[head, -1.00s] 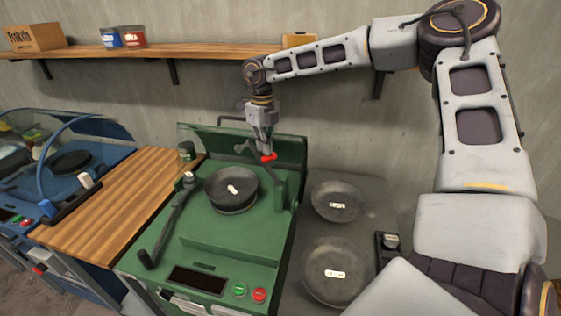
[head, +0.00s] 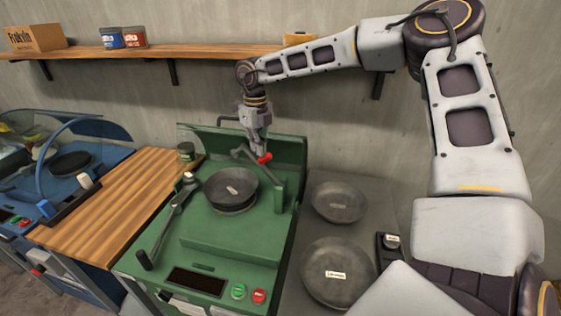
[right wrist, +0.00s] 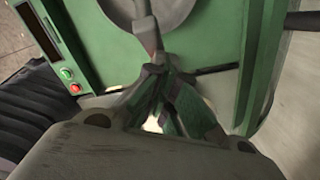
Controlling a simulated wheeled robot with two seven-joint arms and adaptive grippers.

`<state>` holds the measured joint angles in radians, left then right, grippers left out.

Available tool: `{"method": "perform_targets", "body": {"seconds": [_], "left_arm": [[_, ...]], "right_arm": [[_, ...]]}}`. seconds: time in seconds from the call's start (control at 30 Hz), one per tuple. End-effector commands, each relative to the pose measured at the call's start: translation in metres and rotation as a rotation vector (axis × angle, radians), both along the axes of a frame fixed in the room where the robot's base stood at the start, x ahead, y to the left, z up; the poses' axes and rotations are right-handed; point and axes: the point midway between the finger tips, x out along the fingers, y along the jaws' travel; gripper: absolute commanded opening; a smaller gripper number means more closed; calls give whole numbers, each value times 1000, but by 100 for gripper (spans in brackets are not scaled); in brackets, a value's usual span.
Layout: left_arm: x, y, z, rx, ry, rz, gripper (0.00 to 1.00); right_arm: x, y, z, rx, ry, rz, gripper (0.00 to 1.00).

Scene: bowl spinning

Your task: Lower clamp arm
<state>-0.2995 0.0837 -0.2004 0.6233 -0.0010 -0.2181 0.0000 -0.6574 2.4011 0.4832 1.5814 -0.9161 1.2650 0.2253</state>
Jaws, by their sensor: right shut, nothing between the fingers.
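The green spinning machine (head: 240,255) stands in the middle of the head view. A dark round bowl (head: 231,187) sits on top of it. The clamp arm (head: 278,180) rises at the machine's back right, with a red end (head: 264,158) behind and above the bowl. My right gripper (head: 261,148) points down from above, shut and empty, with its tips at or very near the red end. I cannot tell whether they touch. In the right wrist view the gripper's fingers (right wrist: 155,85) are close together over green machine parts. My left gripper is not in view.
A jointed lever with a black handle (head: 145,259) lies on the machine's left. Two dark bowls (head: 338,201) (head: 325,270) rest on the grey surface at right. A wooden counter (head: 125,200) stands left. A shelf (head: 190,50) crosses the wall behind.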

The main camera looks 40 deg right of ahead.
Motion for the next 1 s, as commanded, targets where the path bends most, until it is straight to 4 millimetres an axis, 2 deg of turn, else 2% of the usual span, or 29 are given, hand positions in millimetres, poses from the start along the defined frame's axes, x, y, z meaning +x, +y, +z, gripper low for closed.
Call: {"method": "perform_targets", "body": {"seconds": [0.2, 0.73, 1.0], "left_arm": [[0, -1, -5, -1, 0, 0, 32], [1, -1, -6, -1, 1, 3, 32], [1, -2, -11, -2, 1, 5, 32]], "right_arm": [[5, 4, -9, -3, 6, 0, 0], [7, 5, -12, -3, 9, -1, 0], [13, 9, -19, -6, 11, 0, 0]]}}
